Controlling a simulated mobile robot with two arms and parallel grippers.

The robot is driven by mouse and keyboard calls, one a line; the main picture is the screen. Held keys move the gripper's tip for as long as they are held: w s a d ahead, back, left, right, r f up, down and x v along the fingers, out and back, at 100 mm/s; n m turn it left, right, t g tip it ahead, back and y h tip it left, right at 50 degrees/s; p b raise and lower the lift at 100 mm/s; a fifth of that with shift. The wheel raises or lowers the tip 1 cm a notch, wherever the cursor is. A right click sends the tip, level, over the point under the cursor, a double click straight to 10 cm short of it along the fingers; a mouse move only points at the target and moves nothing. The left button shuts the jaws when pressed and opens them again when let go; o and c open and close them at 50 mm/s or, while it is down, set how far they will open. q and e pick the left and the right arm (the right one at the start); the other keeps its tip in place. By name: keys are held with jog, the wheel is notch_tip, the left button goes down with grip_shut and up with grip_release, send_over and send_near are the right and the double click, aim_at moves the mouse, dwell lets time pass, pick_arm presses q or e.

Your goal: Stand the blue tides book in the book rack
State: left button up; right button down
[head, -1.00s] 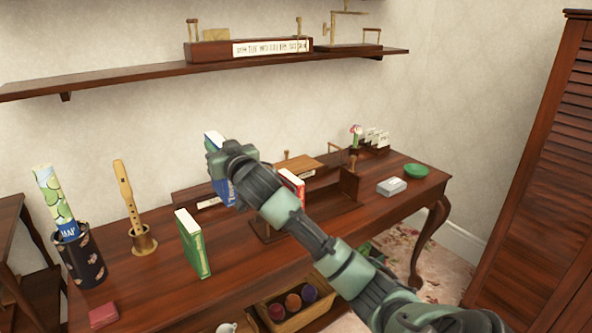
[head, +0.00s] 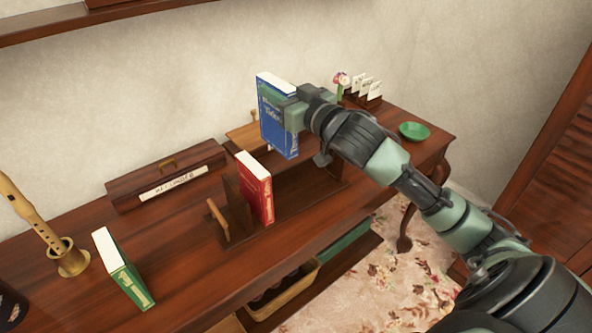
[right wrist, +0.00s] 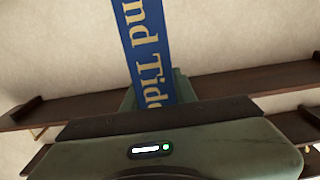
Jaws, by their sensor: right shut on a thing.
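The blue tides book (head: 275,128) is upright and slightly tilted in the head view, held above the desk. My right gripper (head: 292,110) is shut on its right side. In the right wrist view the book's blue spine (right wrist: 146,45) with gold letters rises from the gripper. The dark wooden book rack (head: 238,212) stands on the desk below. A red book (head: 257,188) stands upright in it, beside its left end panel. My left gripper is out of view.
A green book (head: 122,272) stands on the desk at the left, near a flute (head: 28,208) in a brass stand. A labelled wooden box (head: 165,183) lies behind the rack. A green bowl (head: 414,131) and a card holder (head: 368,97) are at the right.

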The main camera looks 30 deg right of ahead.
aim_at(279, 144)
notch_tip(279, 144, down, 13)
jog(key=shift+s+a+r+b, duration=0.1)
jog(key=shift+a+r+b, duration=0.05)
jog(key=shift+b, duration=0.25)
jog(key=shift+f, duration=2.75)
jog(key=shift+f+b, duration=0.2)
jog(key=shift+b, duration=0.1)
jog(key=c, duration=1.1)
grip_release()
